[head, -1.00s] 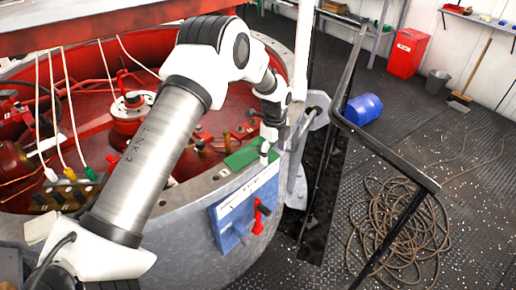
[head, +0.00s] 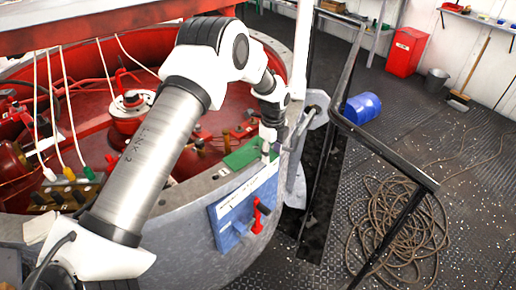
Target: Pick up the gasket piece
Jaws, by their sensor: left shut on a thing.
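My left gripper (head: 269,138) is over the rim of the large round tank, at the right end of a green flat pad (head: 243,154). It points down and is shut on a small pale piece (head: 265,152), which seems to be the gasket piece. The fingers hide part of it, and its shape is too small to make out. I cannot tell whether it touches the pad. My right gripper is not in view.
The tank rim (head: 190,193) curves below my arm. A blue panel with a red handle (head: 259,214) is on its outer wall. A black handrail (head: 385,152) stands to the right.

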